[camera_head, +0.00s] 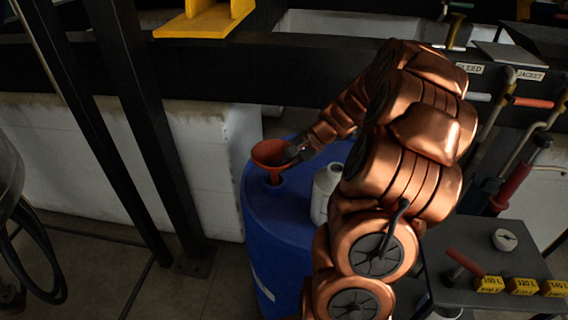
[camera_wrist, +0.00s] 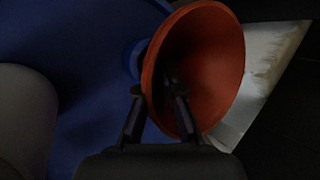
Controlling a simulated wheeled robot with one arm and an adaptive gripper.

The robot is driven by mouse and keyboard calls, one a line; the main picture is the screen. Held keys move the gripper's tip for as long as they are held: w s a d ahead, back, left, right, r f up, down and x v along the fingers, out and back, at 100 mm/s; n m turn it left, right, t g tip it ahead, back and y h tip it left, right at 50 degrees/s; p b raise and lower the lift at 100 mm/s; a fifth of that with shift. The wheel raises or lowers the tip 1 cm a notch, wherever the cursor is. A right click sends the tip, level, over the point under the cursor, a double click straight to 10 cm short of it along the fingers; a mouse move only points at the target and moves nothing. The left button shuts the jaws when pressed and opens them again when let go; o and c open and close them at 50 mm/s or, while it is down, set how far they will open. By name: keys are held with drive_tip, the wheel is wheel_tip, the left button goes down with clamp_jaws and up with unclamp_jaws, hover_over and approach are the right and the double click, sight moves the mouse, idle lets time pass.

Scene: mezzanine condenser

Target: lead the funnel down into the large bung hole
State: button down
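The orange-red funnel (camera_head: 268,152) is over the top of the blue drum (camera_head: 277,222), its wide mouth up and its narrow spout pointing down at the drum top. My gripper (camera_head: 293,154) is at the funnel's right side. In the wrist view, the two fingers (camera_wrist: 159,92) straddle the wall of the funnel (camera_wrist: 222,62), one outside the rim and one inside the cone, so it looks shut on the funnel. A raised blue ring (camera_wrist: 136,60) shows on the drum, partly behind the funnel. The large bung hole's opening is hidden, and I cannot tell whether the spout is inside it.
A pale bottle (camera_head: 325,191) stands on the drum right of the funnel, close to my arm. A black steel post (camera_head: 140,125) and a white block wall (camera_head: 208,165) are left of and behind the drum. A dark table (camera_head: 487,262) with yellow labels stands at right.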

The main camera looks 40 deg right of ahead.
sight(284, 186)
drive_tip(key=shift+f+b, duration=1.25)
drive_tip(key=shift+f, duration=1.15)
drive_tip(key=c, duration=1.2)
unclamp_jaws()
drive_tip(key=shift+c, duration=0.2)
drive_tip(key=v, duration=1.2)
drive_tip(key=shift+f, duration=0.1)
